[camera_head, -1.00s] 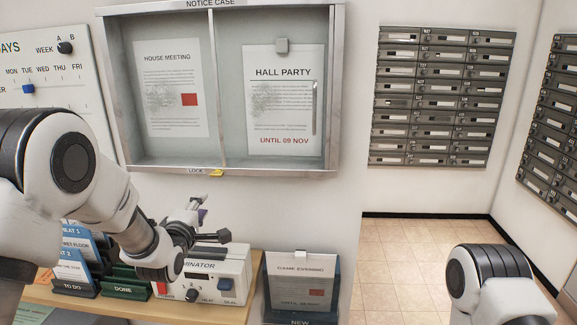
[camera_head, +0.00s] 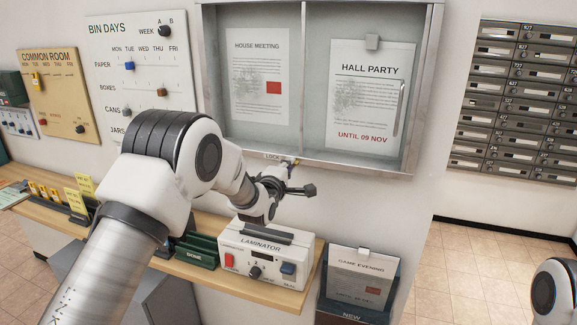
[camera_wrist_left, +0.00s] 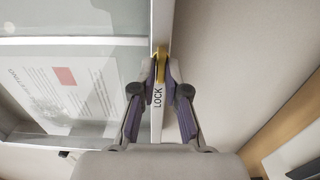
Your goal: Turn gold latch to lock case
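The gold latch (camera_wrist_left: 161,60) is on the lower frame of the notice case (camera_head: 398,172), by the LOCK label (camera_wrist_left: 158,97). In the head view the latch (camera_head: 291,161) shows as a small gold piece above my left gripper (camera_head: 288,172). In the left wrist view, my left gripper (camera_wrist_left: 162,72) has its purple-padded fingers on either side of the latch, tips close to it. Whether both tips press on it cannot be told. The latch's lower part is partly hidden by the fingers. My right gripper is out of view.
A laminator (camera_head: 262,257) stands on the wooden shelf (camera_head: 180,268) below the case, close under my left wrist. A NEW tray (camera_head: 357,287) is to its right. The bin-days board (camera_head: 140,75) hangs to the left.

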